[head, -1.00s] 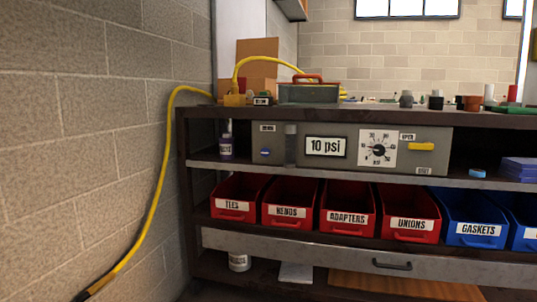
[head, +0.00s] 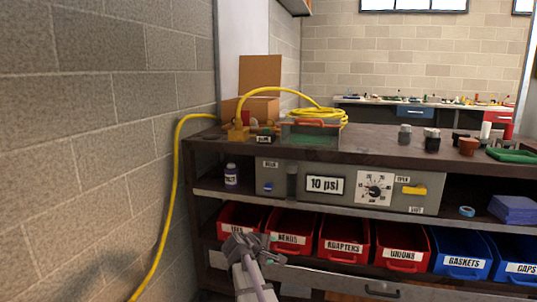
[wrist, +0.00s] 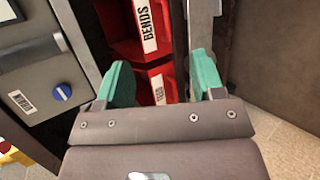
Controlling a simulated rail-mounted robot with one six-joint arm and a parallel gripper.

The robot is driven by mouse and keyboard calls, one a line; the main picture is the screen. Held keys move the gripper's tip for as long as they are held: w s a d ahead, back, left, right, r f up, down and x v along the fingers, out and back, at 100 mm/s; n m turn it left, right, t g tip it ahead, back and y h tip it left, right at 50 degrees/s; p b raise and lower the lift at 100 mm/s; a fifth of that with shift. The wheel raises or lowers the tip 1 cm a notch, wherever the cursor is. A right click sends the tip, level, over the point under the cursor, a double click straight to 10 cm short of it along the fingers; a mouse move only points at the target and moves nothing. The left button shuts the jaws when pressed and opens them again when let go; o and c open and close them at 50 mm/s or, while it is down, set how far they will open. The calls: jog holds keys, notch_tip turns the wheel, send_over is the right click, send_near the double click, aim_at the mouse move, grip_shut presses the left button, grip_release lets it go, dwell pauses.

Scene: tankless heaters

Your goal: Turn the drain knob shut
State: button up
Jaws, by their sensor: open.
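The drain knob is a small round blue knob (wrist: 63,91) with a white mark, on the grey panel at the left of the wrist view. A small label beside it appears to read DRAIN. In the head view it is a small blue spot (head: 268,187) at the left end of the grey panel (head: 300,207). My gripper (head: 250,240) is low and in front of the shelf, below the panel and apart from the knob. In the wrist view my green fingers (wrist: 154,82) are spread with nothing between them; the knob lies left of them.
Red bins (head: 291,233) and blue bins (head: 461,254) fill the shelf below the panel. The panel has a 10 psi display (head: 325,184), a dial (head: 375,188) and a yellow handle (head: 414,190). A yellow hose (head: 171,215) hangs along the left wall.

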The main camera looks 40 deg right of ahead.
jog(key=w+d+r+n+t+h+p, duration=0.1)
jog(key=w+d+r+n+h, duration=0.15)
jog(key=r+n, duration=0.2)
jog(key=w+d+r+n+t+h, duration=0.1)
jog(key=w+d+r+n, duration=0.2)
jog(key=w+d+r, duration=0.15)
jog(key=n+t+b, duration=0.2)
jog(key=n+t, duration=0.4)
jog(key=n, duration=0.6)
send_near(268, 189)
jog(key=x, duration=1.1)
jog(key=shift+w+d, duration=0.1)
jog(key=c, duration=0.9)
